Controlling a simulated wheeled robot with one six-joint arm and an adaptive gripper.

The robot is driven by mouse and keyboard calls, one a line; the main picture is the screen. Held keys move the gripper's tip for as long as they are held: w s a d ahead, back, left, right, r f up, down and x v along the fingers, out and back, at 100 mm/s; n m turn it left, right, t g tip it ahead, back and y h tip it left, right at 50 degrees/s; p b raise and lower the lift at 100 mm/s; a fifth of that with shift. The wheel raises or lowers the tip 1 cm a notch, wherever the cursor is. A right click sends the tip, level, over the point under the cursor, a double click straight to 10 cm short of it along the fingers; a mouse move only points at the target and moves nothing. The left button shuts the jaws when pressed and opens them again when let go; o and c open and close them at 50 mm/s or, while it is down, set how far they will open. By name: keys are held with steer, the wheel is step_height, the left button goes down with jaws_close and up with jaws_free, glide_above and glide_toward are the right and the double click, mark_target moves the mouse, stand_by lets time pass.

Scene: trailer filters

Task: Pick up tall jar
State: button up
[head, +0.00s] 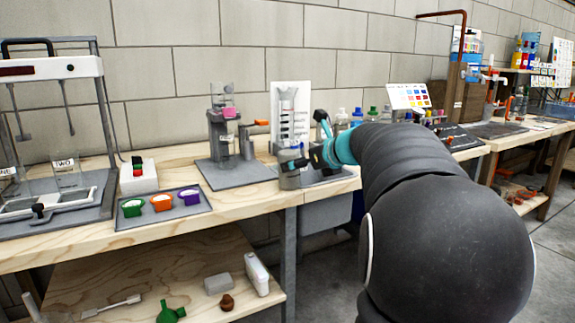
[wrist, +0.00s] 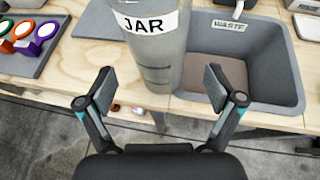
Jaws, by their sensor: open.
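The tall jar (wrist: 158,58) is a clear grey cylinder with a white label reading "JAR". In the wrist view it stands at the bench's front edge, just left of the sink, and its top is cut off by the frame. My gripper (wrist: 160,82) is open, its two fingers apart on either side of the jar's lower part. I cannot tell whether they touch it. In the head view my gripper (head: 308,160) is small and partly hidden by my arm, at the bench front.
The grey sink (wrist: 283,90) marked "WASTE" is right of the jar. A grey mat (head: 160,210) with green, orange and purple cups lies to the left. A machine (head: 232,150) on a grey base stands behind. The lower shelf (head: 120,290) holds a green funnel and loose items.

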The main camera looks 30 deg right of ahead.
steer(key=shift+x, duration=2.7)
steer(key=shift+r, duration=0.1)
steer(key=c, duration=1.6)
